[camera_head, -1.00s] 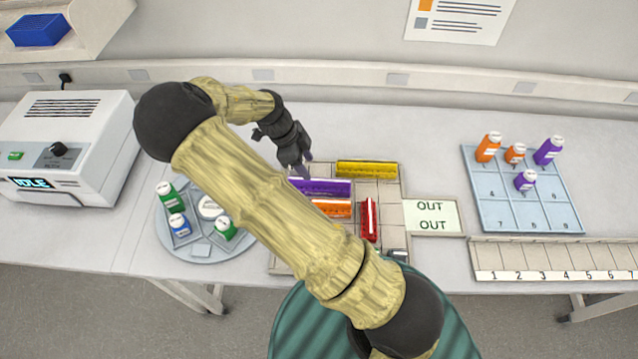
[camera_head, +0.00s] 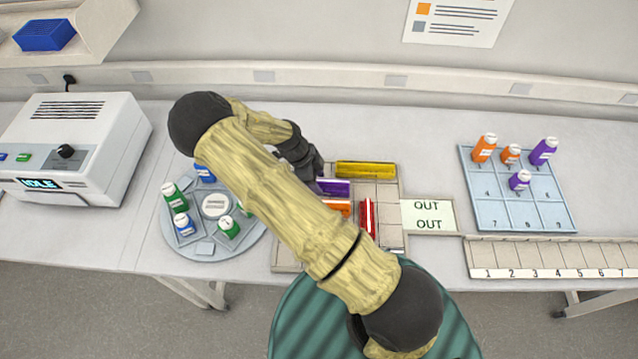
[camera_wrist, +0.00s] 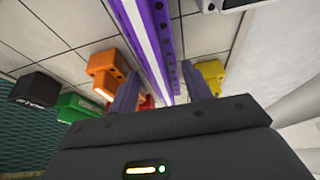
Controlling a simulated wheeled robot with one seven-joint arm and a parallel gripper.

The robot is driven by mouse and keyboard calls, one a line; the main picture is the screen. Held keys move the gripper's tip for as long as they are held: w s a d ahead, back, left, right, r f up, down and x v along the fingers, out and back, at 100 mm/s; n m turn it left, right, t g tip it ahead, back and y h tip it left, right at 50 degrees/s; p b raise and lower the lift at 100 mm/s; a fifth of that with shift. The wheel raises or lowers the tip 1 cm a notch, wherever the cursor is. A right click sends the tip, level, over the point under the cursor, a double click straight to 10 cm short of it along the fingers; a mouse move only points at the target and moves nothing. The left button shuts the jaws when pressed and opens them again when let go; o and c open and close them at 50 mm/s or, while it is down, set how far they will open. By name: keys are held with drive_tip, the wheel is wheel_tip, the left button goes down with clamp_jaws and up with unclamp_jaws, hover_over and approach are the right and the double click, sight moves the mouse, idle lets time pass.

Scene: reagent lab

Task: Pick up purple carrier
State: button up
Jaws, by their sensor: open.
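The purple carrier (camera_head: 335,187) lies in the gridded tray (camera_head: 390,189) on the bench, partly hidden behind my arm in the head view. In the wrist view the purple carrier (camera_wrist: 148,40) runs lengthwise, its near end between my two fingers. My gripper (camera_wrist: 165,90) is open, with one finger on each side of the carrier. I cannot tell whether the fingers touch it. In the head view my gripper (camera_head: 318,180) is at the carrier's left end, its fingertips mostly hidden.
A yellow carrier (camera_head: 366,169) lies behind the purple one; an orange carrier (camera_head: 341,208) and a red carrier (camera_head: 367,216) lie in front. A round bottle carousel (camera_head: 208,250) stands left. The OUT sign (camera_head: 428,215) and blue bottle rack (camera_head: 510,205) are right.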

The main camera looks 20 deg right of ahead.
sight(321, 180)
drive_tip(key=shift+p+x, duration=0.4)
drive_tip(key=shift+x, duration=1)
drive_tip(key=shift+w, duration=0.1)
drive_tip(key=c, duration=0.9)
drive_tip(key=shift+o, duration=0.2)
drive_tip(key=shift+r, duration=0.1)
wheel_tip(321, 180, up, 10)
drive_tip(key=b, duration=0.3)
